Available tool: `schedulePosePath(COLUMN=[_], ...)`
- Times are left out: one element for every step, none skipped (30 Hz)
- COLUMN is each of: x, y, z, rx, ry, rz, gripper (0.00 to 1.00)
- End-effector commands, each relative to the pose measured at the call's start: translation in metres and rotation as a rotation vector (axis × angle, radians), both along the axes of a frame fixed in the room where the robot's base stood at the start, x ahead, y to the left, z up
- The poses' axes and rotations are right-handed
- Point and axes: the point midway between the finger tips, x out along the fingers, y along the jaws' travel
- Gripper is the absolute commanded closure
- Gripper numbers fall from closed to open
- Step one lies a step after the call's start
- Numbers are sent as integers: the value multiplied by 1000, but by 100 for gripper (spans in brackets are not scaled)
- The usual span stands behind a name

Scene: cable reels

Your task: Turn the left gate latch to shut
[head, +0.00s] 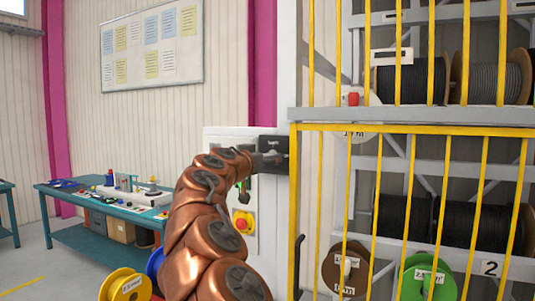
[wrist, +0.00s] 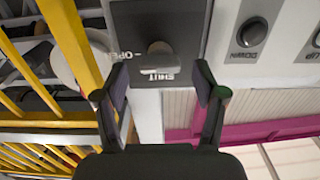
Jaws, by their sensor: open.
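The gate latch is a grey handle (wrist: 158,57) on a dark plate (wrist: 130,18) in the wrist view. The plate bears the words OPEN to the left and SHUT below, both upside down. I cannot tell for sure which word the handle points to. My gripper (wrist: 160,80) is open, its two dark fingers spread on either side of the handle; contact is not clear. In the head view the dark plate (head: 281,146) is on the post left of the yellow gate (head: 412,128), and my arm hides most of my gripper (head: 250,161).
A DOWN button (wrist: 252,32) sits beside the plate in the wrist view. A red and yellow emergency button (head: 243,222) is below the latch. Cable reels (head: 411,80) stand on racks behind yellow bars. A teal workbench (head: 90,204) is at left.

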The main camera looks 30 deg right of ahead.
Motion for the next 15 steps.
schedulePosePath(x=[3, 5, 7, 8, 8, 9, 10, 10, 10, 10, 10, 10, 10, 10, 10], y=[-5, -7, -10, -11, -13, -14, -15, -16, -16, -17, -17, -17, -17, -17, -17], z=[1, 1, 1, 0, 0, 0, 0, 0, 0, 0, 0, 0, 0, 0, 0], rx=[2, 2, 2, 2, 2, 1, 1, 1, 1, 1, 1, 1, 0, 1, 1], ry=[1, 1, 0, 0, 0, 0, 0, 0, 0, 1, 1, -1, 0, -1, -1], rz=[0, 0, 1, 1, 2, 2, 1, 1, 1, 1, 1, 1, 1, 1, 1], gripper=[30, 30, 30, 30, 30, 30, 30, 30, 30, 30, 30, 30, 30, 30, 30])
